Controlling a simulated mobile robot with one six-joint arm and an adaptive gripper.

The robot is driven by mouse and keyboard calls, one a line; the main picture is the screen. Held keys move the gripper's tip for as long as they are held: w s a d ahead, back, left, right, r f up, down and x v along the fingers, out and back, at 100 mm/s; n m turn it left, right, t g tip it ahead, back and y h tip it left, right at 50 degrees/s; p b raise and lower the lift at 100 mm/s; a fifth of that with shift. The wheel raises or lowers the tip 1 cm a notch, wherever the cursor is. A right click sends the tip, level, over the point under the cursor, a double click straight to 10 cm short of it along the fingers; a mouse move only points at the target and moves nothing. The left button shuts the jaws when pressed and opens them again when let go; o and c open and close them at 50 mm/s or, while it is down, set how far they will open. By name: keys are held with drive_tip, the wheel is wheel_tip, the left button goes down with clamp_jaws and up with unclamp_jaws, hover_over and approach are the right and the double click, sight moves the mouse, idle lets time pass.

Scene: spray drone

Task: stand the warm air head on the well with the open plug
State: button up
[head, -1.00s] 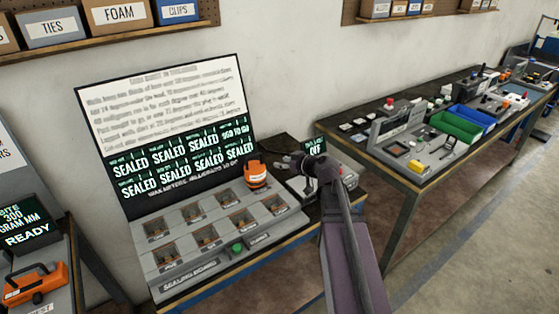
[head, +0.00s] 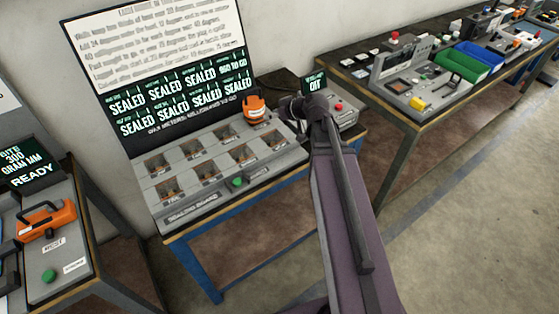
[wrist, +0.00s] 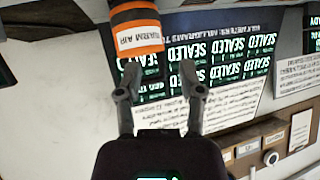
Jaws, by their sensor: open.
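The warm air head (head: 254,108) is an orange and dark cylinder. It stands upright at the back right corner of the sealing board (head: 190,211), over the far-right place of the back row, and hides the well there. My gripper (head: 290,104) is just right of it, open and empty. In the wrist view the warm air head (wrist: 137,36) shows its label, near and beyond my spread fingertips (wrist: 158,80). Several other wells (head: 208,171) show uncovered. The screen (head: 155,70) reads "960 TO GO" at its top right panel and "SEALED" on the others.
A grey unit (head: 340,112) with a red button and an "OFF" display stands right of the board. A green button (head: 238,182) is at the board's front edge. An orange tool (head: 46,220) lies on the left bench. Floor is clear at right.

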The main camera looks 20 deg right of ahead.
drive_tip(key=s+a+f+g, duration=0.1)
drive_tip(key=s, duration=0.1)
drive_tip(key=s+a+f+m+g+h, duration=0.1)
drive_tip(key=s+f+g, duration=0.1)
drive_tip(key=s, duration=0.1)
drive_tip(key=s+a+f+g+h, duration=0.1)
drive_tip(key=s+a+f, duration=0.1)
drive_tip(key=shift+s, duration=0.15)
drive_tip(key=s+d+f+m+g+h, duration=0.1)
drive_tip(key=s+f+m+g+h, duration=0.2)
drive_tip(key=s, duration=0.6)
drive_tip(key=shift+s+m+g+h, duration=0.25)
drive_tip(key=shift+m+g+h, duration=0.45)
drive_tip(key=shift+g+h, duration=0.15)
idle(0.3)
